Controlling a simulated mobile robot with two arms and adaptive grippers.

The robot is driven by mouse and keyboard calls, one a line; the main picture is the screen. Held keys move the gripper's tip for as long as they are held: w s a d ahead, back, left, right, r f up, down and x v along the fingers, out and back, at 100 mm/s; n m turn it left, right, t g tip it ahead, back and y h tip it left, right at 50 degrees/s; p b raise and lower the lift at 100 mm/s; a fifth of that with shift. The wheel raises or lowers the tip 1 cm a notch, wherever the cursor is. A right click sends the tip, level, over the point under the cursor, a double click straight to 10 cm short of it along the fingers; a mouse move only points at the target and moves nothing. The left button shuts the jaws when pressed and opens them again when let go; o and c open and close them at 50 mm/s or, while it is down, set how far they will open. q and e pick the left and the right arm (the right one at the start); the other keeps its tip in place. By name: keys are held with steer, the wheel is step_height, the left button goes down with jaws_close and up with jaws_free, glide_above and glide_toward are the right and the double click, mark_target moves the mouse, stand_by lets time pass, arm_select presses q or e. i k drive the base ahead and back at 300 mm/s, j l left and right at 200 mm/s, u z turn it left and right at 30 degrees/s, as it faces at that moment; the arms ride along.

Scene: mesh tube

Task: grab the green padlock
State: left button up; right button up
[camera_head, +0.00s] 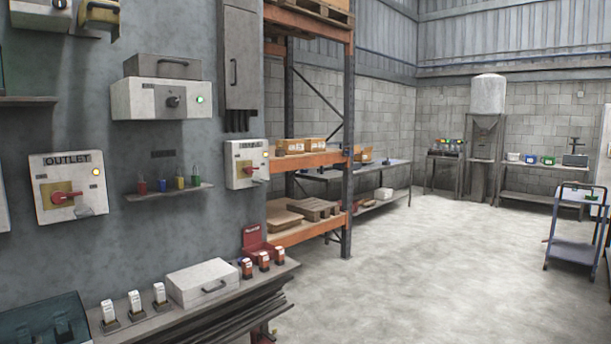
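A small green padlock (196,179) stands at the right end of a narrow wall shelf (168,195) in the head view. To its left on the same shelf stand a yellow padlock (180,182), a blue padlock (162,185) and a red padlock (142,187). The padlocks look upright and apart from each other. Neither of my grippers shows in the head view.
An OUTLET switch box (68,187) is left of the shelf, and another switch box (246,164) is right of it. Below, a bench holds a grey case (202,284) and small items. Open concrete floor (430,270) lies to the right, with a trolley (577,254).

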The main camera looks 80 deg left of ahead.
mark_target(196, 178)
steer(key=k+j+u, duration=0.1)
steer(key=u, duration=3.25)
